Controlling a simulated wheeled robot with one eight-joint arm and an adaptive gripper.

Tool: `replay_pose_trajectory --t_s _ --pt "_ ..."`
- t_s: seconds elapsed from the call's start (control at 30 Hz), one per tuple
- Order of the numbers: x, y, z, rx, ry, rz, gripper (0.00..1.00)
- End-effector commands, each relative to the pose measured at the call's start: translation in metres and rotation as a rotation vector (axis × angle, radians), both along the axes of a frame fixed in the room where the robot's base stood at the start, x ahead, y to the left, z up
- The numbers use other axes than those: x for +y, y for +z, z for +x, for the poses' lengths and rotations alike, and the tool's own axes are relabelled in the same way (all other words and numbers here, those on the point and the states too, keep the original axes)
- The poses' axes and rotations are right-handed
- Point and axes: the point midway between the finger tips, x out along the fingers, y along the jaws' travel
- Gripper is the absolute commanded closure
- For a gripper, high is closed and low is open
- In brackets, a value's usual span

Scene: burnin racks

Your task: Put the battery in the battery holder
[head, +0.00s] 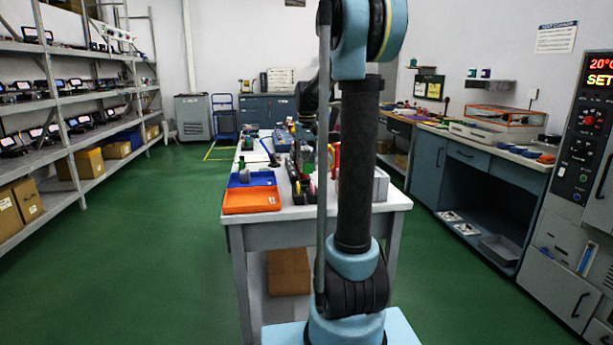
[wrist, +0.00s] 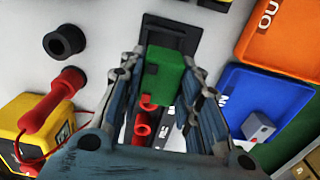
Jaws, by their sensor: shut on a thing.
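In the wrist view my gripper (wrist: 162,68) points at the bench top, with its fingers on both sides of a green block (wrist: 165,78), which looks like the battery. It is shut on this block. A black, flat frame (wrist: 187,38), which looks like the battery holder, lies just beyond the block's far end. The block overlaps its near part in the picture, and I cannot tell whether they touch. A red cylindrical part (wrist: 142,124) shows between the fingers, nearer the palm. In the head view my arm hides much of the bench, and I cannot make out the gripper clearly.
A blue tray (wrist: 240,82) with a pale cube (wrist: 258,128) and an orange tray (wrist: 283,42) lie to the right. A yellow meter (wrist: 25,108) with a red probe and a black ring (wrist: 65,42) lie left. The bench (head: 285,222) has shelves (head: 75,105) across the left aisle.

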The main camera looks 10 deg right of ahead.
Motion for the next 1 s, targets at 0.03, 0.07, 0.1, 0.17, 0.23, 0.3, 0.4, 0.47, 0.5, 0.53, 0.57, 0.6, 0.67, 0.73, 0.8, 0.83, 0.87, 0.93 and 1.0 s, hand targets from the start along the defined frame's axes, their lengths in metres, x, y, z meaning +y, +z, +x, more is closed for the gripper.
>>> replay_pose_trajectory --t_s 0.03,0.07,0.1,0.17,0.23,0.3,0.4,0.47,0.5,0.53,0.57,0.6,0.67,0.73,0.8,0.83,0.87,0.93,1.0 --pt "0.0 -0.003 0.0 0.0 0.0 0.0 0.98" --pt "0.0 -0.006 0.0 0.0 0.0 0.0 0.98" --pt "0.0 -0.011 0.0 0.0 0.0 0.0 0.98" --pt "0.0 -0.019 0.0 0.0 0.0 0.0 0.98" --pt "0.0 -0.029 0.0 0.0 0.0 0.0 0.98" --pt "0.0 -0.037 0.0 0.0 0.0 0.0 0.98" --pt "0.0 -0.04 0.0 0.0 0.0 0.0 0.98" --pt "0.0 -0.04 0.0 0.0 0.0 0.0 0.98" --pt "0.0 -0.04 0.0 0.0 0.0 0.0 0.98" --pt "0.0 -0.04 0.0 0.0 0.0 0.0 0.98" --pt "0.0 -0.04 0.0 0.0 0.0 0.0 0.98" --pt "0.0 -0.04 0.0 0.0 0.0 0.0 0.98" --pt "0.0 -0.041 0.0 0.0 0.001 0.0 0.98" --pt "0.0 -0.043 0.0 0.0 0.001 0.0 0.98" --pt "0.0 -0.045 0.0 0.0 0.001 0.0 0.98" --pt "0.0 -0.046 0.0 0.0 0.001 0.0 0.98" --pt "0.0 -0.046 0.0 0.0 0.001 0.0 0.98" --pt "0.001 -0.048 0.0 0.0 0.001 0.0 0.98" --pt "0.001 -0.05 0.0 0.0 0.001 0.0 0.98"
